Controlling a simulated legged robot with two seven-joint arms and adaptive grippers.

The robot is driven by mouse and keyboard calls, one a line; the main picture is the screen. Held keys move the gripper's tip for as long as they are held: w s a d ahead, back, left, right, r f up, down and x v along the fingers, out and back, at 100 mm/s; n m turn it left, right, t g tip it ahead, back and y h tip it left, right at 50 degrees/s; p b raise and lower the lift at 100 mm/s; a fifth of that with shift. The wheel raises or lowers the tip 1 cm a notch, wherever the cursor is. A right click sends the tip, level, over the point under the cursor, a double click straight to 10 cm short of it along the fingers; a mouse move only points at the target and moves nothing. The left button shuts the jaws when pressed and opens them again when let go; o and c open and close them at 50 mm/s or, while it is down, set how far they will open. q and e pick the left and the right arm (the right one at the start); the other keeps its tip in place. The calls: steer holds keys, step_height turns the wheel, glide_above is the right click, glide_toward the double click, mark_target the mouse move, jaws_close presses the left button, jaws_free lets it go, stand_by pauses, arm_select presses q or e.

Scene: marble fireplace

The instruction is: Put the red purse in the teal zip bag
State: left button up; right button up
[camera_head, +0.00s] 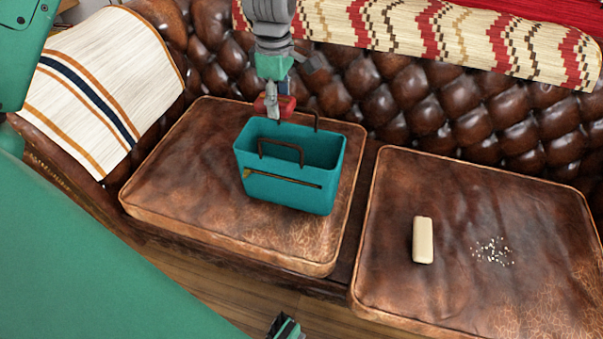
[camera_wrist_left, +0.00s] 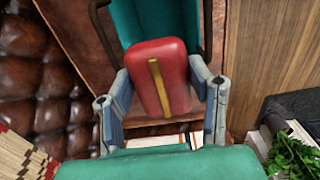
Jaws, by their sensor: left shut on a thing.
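The teal zip bag (camera_head: 290,191) stands upright and open-topped on the left seat cushion, with two brown handles and a zip on its front. My left gripper (camera_head: 273,112) is shut on the red purse (camera_head: 286,105), just behind the bag's back rim in the head view. In the left wrist view the red purse (camera_wrist_left: 158,75), with a gold strip, sits between the fingers of my left gripper (camera_wrist_left: 163,100). The teal bag (camera_wrist_left: 128,22) shows beyond it, partly hidden by the purse. A dark and green piece at the bottom edge of the head view may be my right gripper (camera_head: 285,327); its fingers are unclear.
A cream bar (camera_head: 423,240) and white crumbs (camera_head: 492,251) lie on the right cushion (camera_head: 395,290). The tufted backrest (camera_head: 420,105) rises behind, with a patterned throw (camera_head: 440,32) over it. A striped cloth (camera_head: 100,80) covers the left arm. The left cushion (camera_head: 190,170) is clear around the bag.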

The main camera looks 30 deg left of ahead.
arm_select(q)
step_height(320, 180, down, 24)
steer(key=b, duration=0.8)
steer(key=shift+w+a, duration=0.1)
steer(key=shift+a, duration=0.05)
step_height(320, 180, down, 4)
steer(key=shift+f+b, duration=0.1)
steer(key=shift+b, duration=0.85)
steer(key=o, duration=1.4)
step_height(320, 180, up, 12)
steer(key=p, duration=0.5)
steer(key=shift+r, duration=0.2)
